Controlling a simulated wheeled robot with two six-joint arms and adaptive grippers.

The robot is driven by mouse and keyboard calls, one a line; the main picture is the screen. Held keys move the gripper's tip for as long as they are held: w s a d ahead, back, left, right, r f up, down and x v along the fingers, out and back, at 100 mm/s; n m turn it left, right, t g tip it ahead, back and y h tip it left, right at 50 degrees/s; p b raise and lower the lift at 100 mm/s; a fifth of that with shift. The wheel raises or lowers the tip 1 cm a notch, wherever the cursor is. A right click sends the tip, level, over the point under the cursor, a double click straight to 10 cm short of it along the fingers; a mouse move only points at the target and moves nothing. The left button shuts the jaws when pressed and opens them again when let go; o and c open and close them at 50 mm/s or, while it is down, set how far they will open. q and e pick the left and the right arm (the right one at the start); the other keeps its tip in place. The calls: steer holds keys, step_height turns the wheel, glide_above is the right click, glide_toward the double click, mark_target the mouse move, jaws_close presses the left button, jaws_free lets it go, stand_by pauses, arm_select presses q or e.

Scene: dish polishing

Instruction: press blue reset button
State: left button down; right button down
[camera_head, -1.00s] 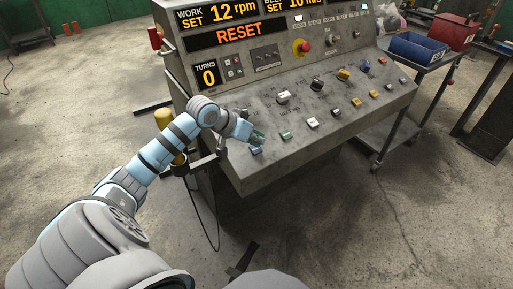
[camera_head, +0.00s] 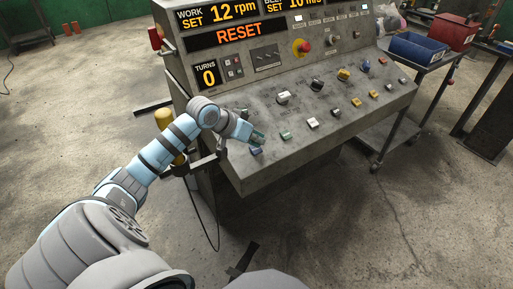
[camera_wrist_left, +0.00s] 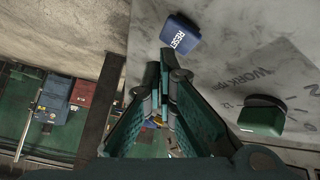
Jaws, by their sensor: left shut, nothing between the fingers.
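The blue button marked RESET (camera_wrist_left: 180,35) shows at the top of the left wrist view, on the grey panel. In the head view the blue reset button (camera_head: 256,151) sits near the panel's front left edge. My left gripper (camera_head: 259,138) is shut and empty, just above and behind that button in the head view. In the left wrist view its fingertips (camera_wrist_left: 166,62) are close to the button; I cannot tell whether they touch it. The console display (camera_head: 239,31) reads RESET, and the turns display (camera_head: 208,76) reads 0. My right gripper is not in view.
Several other knobs and buttons stand further right, with a red emergency knob (camera_head: 301,47) behind. A cart with a blue bin (camera_head: 418,47) stands right of the console.

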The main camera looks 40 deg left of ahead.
arm_select(q)
steer(key=shift+a+f, duration=0.1)
steer(key=shift+f, duration=0.15)
steer(key=shift+w+a+f, duration=0.1)
steer(key=shift+a+f, duration=0.1)
steer(key=shift+f, duration=0.35)
stand_by(0.6)
steer(key=shift+r, duration=0.1)
steer(key=shift+d+r+p, duration=0.3)
steer(key=shift+r+p, duration=0.5)
steer(key=shift+p, duration=0.65)
steer(key=shift+r, duration=0.1)
steer(key=r+p, duration=0.1)
steer(key=p, duration=0.1)
steer(key=d+r+p, duration=0.1)
steer(key=r+p, duration=0.2)
steer(key=p, duration=0.1)
steer(key=shift+s+d+r+p, duration=0.3)
steer(key=shift+s+p, duration=0.05)
